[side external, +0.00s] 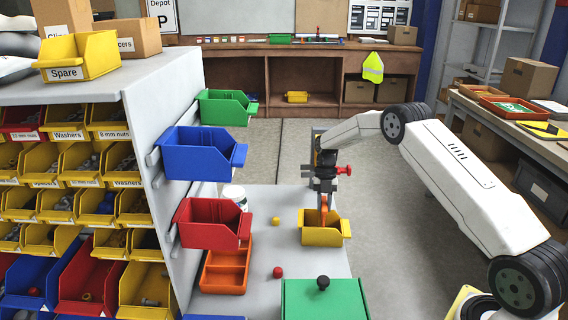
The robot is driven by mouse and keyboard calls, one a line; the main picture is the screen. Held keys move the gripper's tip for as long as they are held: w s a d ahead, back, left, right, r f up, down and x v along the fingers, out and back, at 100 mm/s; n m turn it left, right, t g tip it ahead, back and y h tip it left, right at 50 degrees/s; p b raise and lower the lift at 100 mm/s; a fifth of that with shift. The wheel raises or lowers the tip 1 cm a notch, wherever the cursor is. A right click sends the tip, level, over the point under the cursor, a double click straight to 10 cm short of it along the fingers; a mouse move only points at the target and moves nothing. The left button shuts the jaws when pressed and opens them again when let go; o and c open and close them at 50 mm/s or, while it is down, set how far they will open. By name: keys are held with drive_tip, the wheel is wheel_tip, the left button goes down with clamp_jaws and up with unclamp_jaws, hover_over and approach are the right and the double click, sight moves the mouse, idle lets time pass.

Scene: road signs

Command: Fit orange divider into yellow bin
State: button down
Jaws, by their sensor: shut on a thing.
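The yellow bin (320,238) stands on the grey worktop, right of the orange divided tray. My gripper (324,193) is right above the bin, pointing down, and is shut on the orange divider (323,212). The divider is a thin orange piece held upright. Its lower part is at or inside the bin's opening. I cannot tell whether it touches the bin's floor or sits in any slot.
An orange divided tray (226,268), a yellow ball (276,221), a red ball (278,272) and a green box with a black knob (324,300) are on the worktop. Red (212,226), blue (200,156) and green (226,108) bins hang on the panel at left.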

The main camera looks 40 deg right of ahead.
drive_tip(key=shift+f, duration=0.6)
drive_tip(key=shift+f, duration=0.35)
drive_tip(key=shift+f, duration=0.35)
drive_tip(key=shift+f, duration=0.3)
drive_tip(key=shift+c, duration=2.2)
unclamp_jaws()
